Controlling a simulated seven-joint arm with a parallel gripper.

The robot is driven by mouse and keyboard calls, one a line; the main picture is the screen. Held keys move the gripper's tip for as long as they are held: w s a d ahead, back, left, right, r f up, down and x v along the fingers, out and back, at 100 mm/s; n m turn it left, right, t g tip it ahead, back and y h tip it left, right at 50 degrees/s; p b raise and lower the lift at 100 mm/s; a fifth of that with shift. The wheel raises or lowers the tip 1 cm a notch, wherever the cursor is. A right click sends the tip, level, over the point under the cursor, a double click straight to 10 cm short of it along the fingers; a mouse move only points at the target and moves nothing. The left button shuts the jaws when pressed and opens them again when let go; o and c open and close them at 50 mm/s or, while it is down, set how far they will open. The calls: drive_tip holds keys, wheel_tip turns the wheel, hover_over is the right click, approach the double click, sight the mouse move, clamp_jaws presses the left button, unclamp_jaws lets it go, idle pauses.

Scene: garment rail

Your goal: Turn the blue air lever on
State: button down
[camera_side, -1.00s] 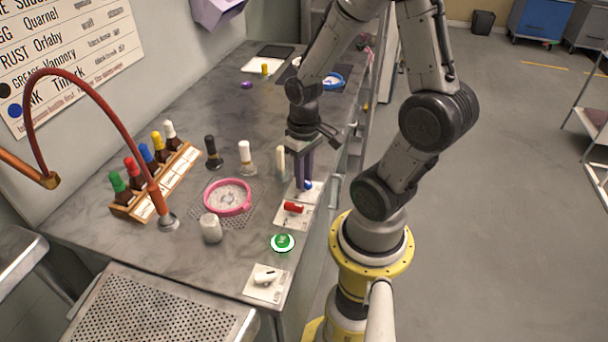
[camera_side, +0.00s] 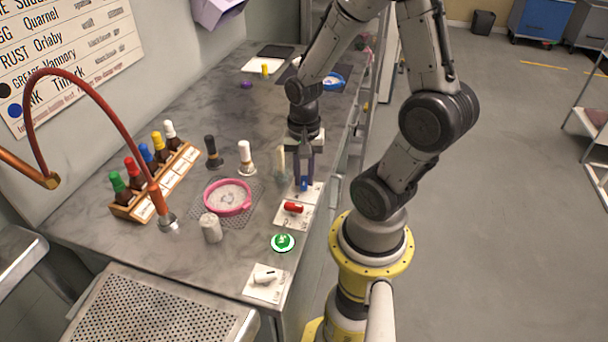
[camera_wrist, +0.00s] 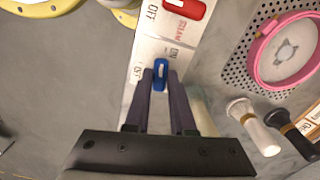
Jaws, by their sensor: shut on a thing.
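The blue air lever (camera_side: 304,184) sits on a white plate at the right edge of the bench. In the wrist view the lever (camera_wrist: 160,74) lies between my fingertips, in line with them. An ON label (camera_wrist: 174,52) is just beyond it and an OFF label (camera_wrist: 138,73) is to its left. My gripper (camera_side: 304,178) points down and is shut on the lever; its two dark fingers (camera_wrist: 161,80) also show in the wrist view. The fingers hide the lever's sides, and I cannot tell its exact setting.

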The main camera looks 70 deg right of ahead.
sight(304, 180)
drive_tip(key=shift+r+m, duration=0.1)
drive_tip(key=shift+m, duration=1)
drive_tip(key=c, duration=0.8)
unclamp_jaws()
drive_tip(key=shift+o, duration=0.2)
wheel_tip(304, 180, up, 14)
